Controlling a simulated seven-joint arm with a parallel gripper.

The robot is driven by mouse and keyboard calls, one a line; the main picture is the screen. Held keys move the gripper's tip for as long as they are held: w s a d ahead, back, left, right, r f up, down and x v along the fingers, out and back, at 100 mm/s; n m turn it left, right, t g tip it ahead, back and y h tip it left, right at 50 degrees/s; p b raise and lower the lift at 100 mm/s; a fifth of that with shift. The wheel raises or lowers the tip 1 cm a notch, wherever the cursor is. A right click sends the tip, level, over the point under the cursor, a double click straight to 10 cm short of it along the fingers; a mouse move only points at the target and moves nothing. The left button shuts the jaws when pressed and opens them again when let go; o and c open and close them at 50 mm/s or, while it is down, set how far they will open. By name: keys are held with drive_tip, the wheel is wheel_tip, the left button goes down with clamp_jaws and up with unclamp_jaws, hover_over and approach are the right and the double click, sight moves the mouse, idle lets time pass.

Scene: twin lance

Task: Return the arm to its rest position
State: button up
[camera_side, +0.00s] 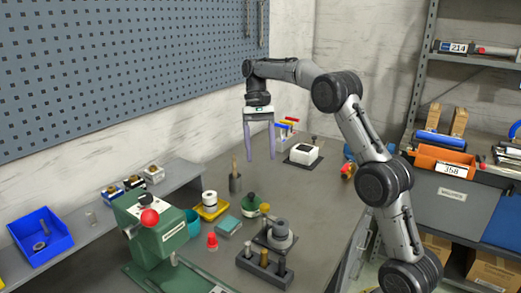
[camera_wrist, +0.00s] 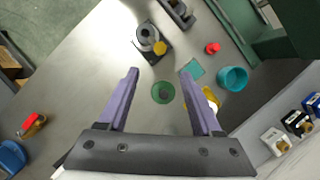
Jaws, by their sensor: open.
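My gripper (camera_side: 259,143) hangs from my arm high above the grey workbench (camera_side: 310,215), pointing down. Its two purple fingers stand apart with nothing between them. In the wrist view the open fingers (camera_wrist: 163,100) frame bare bench and a green round piece (camera_wrist: 163,92) far below. My arm arches up from the lower right of the side view and bends over toward the bench. My gripper touches nothing.
The green press (camera_side: 160,235) with a red knob stands at the front left. A blue bin (camera_side: 40,235) sits at left. Air around my gripper is clear.

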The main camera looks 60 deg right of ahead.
drive_tip(key=shift+r, duration=0.2)
drive_tip(key=shift+w+a, duration=0.1)
drive_tip(key=s+a+r+n+t+h, duration=0.1)
drive_tip(key=s+a+r+n+t, duration=0.1)
drive_tip(key=s+a+r, duration=0.75)
drive_tip(key=s+a+r+n+t+h, duration=0.15)
drive_tip(key=s+a, duration=0.25)
drive_tip(key=s, duration=0.4)
drive_tip(key=s+f+n+t, duration=0.5)
drive_tip(key=s+f, duration=0.3)
drive_tip(key=f, duration=0.4)
drive_tip(key=shift+s+a+f+n+h, duration=0.25)
drive_tip(key=shift+s+a+n+h, duration=0.1)
drive_tip(key=shift+s, duration=0.05)
